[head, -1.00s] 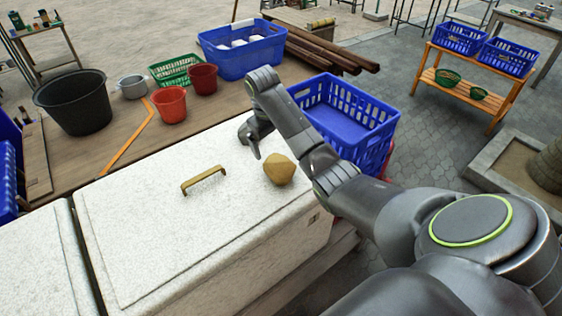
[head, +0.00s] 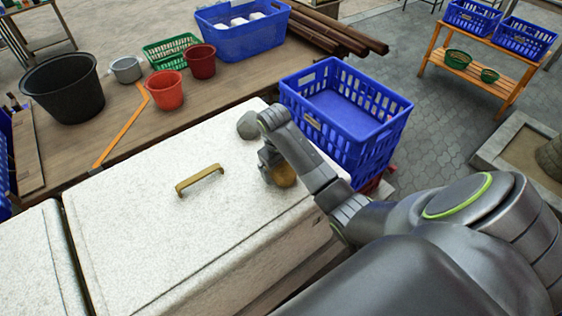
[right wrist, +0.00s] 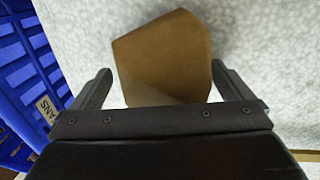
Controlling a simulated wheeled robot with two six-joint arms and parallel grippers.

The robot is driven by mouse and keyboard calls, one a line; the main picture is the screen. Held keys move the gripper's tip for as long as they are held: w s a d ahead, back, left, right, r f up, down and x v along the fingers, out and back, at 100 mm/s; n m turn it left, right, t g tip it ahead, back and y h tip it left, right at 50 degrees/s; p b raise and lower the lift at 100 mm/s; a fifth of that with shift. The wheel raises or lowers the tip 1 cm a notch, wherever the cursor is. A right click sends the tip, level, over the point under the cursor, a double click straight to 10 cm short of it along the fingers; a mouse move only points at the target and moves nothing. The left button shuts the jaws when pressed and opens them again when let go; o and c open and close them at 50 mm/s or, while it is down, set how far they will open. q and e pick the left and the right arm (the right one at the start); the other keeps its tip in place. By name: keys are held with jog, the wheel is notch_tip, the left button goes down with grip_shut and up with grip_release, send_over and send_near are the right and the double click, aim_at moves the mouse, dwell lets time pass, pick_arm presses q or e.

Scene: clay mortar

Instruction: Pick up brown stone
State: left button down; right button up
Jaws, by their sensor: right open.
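The brown stone (head: 285,177) sits on the white speckled chest lid near its right edge, partly hidden behind my right gripper in the head view. My right gripper (head: 270,172) is down at the stone. In the right wrist view the stone (right wrist: 163,60) lies between the two fingers of my open right gripper (right wrist: 163,72). A gap shows between the stone and each finger, so it is not clamped. My left gripper is not in view.
A grey stone (head: 248,125) lies on the lid behind my right gripper. A brass handle (head: 199,180) rises from the lid to the left. A blue crate (head: 345,112) stands close beyond the lid's right edge. The lid's left and front are clear.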

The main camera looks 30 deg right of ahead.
jog(key=shift+s+a+r, duration=0.1)
jog(key=shift+a, duration=0.1)
jog(key=shift+s+a+r, duration=0.1)
jog(key=shift+s+r, duration=0.05)
jog(key=shift+s, duration=0.05)
jog(key=shift+c, duration=0.9)
jog(key=shift+s+r, duration=0.1)
jog(key=shift+c, duration=3.5)
jog(key=c, duration=1)
jog(key=shift+w, duration=0.2)
